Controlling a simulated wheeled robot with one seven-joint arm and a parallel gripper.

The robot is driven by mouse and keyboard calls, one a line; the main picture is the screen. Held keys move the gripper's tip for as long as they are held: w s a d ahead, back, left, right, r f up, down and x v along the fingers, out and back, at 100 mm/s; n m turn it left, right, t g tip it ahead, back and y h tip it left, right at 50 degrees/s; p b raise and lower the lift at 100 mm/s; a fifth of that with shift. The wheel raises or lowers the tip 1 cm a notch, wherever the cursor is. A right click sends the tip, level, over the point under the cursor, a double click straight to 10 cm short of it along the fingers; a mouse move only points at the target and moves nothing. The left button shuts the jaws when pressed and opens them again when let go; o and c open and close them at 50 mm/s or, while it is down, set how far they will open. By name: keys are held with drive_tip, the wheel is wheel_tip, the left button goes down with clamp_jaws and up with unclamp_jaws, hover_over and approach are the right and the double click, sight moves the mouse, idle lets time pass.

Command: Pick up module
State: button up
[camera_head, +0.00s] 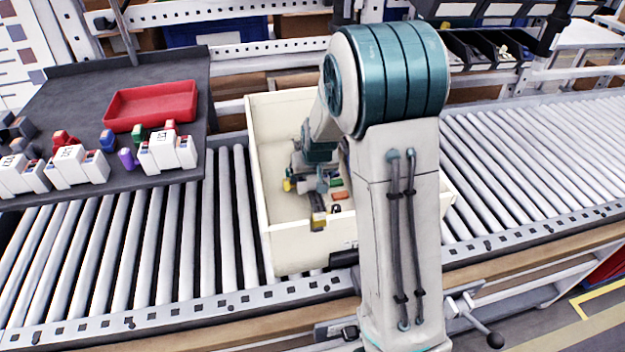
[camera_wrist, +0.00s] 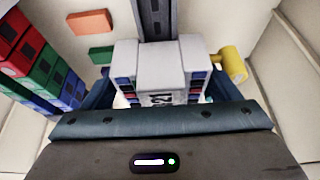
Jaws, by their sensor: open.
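The module (camera_wrist: 160,72) is a white block with small blue and red side parts and a printed label, partly reading "21". In the wrist view it sits at the centre, between the blue fingers of my gripper (camera_wrist: 160,92), which are open on either side of it. The gripper body hides its near part. In the head view my gripper (camera_head: 308,178) reaches down inside a cream bin (camera_head: 290,243); I cannot make out the module there. A dark grey bar (camera_wrist: 155,18) lies just beyond the module.
Inside the bin, a yellow cylinder (camera_wrist: 233,66) lies close right of the module. The bin stands on a roller conveyor (camera_head: 130,250). A dark table (camera_head: 75,95) holds a red tray (camera_head: 150,105) and other white modules.

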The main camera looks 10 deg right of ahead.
drive_tip(key=c, duration=0.9)
drive_tip(key=shift+w+r, duration=0.1)
drive_tip(key=shift+r, duration=0.1)
drive_tip(key=shift+w+r, duration=0.1)
drive_tip(key=shift+r, duration=0.1)
drive_tip(key=r, duration=0.3)
drive_tip(key=shift+w+a+r, duration=0.1)
drive_tip(key=shift+w+r, duration=0.1)
drive_tip(key=shift+r, duration=0.15)
drive_tip(key=c, duration=0.6)
drive_tip(key=s+d+r, duration=0.2)
drive_tip(key=d, duration=0.1)
drive_tip(key=s+d+r, duration=0.2)
drive_tip(key=d, duration=0.1)
drive_tip(key=s+d+r+b, duration=0.1)
drive_tip(key=s+d+r, duration=0.1)
drive_tip(key=d, duration=0.1)
drive_tip(key=shift+s+d+r, duration=0.25)
drive_tip(key=shift+d+r, duration=0.05)
drive_tip(key=shift+d, duration=0.05)
drive_tip(key=shift+c, duration=0.9)
wheel_tip(320, 180, up, 7)
drive_tip(key=p, duration=0.5)
drive_tip(key=shift+s+d+r, duration=0.15)
drive_tip(key=shift+r, duration=0.05)
drive_tip(key=shift+r, duration=0.1)
